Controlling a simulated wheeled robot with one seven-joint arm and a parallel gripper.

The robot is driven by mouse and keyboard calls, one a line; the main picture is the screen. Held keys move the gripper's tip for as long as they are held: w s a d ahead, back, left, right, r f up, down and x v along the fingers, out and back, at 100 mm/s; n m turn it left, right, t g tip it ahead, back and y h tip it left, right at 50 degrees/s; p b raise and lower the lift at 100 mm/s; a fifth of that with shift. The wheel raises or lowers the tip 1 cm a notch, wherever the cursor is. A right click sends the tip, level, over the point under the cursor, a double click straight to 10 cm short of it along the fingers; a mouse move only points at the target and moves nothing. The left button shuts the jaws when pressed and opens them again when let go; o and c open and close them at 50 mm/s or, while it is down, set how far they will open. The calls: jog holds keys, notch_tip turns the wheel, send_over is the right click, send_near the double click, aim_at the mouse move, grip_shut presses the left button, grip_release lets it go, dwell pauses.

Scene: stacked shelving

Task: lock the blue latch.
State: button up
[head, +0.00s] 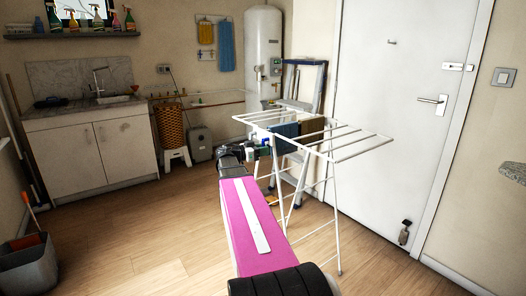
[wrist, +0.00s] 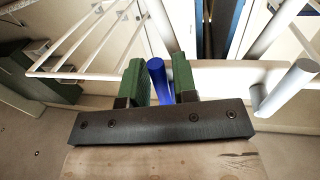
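The blue latch (wrist: 158,82) shows in the wrist view as a slanted blue bar. It lies between the two green fingers of my gripper (wrist: 160,76). The fingers stand apart, one on each side of the bar, and I cannot make out a firm grip on it. The lower end of the latch is hidden behind the dark gripper bar. In the head view my gripper (head: 262,149) is at the far end of my arm, beside the drying rack, and the latch is too small to tell there.
A white drying rack (head: 345,153) with cloths stands right of my gripper, close to it. A stepladder (head: 303,86) is behind it, and a white door (head: 400,110) is to the right. A sink cabinet (head: 92,156) stands at the left. The wooden floor between is clear.

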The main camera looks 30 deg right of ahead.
grip_shut()
jog(key=shift+s, duration=0.1)
jog(key=shift+s+d+r+n+t+h, duration=0.1)
jog(key=shift+s+r+n+t+h, duration=0.45)
jog(key=shift+n, duration=2)
jog(key=shift+s+r+n+t+h, duration=0.35)
jog(key=shift+s+n, duration=0.4)
jog(key=shift+n, duration=1.85)
jog(key=shift+s+d+r+n+t+h, duration=0.1)
jog(key=shift+s+r+n+t+h, duration=0.35)
jog(key=shift+n, duration=2.1)
jog(key=shift+s+r, duration=0.1)
jog(key=shift+s, duration=0.1)
jog(key=shift+o, duration=1.9)
grip_release()
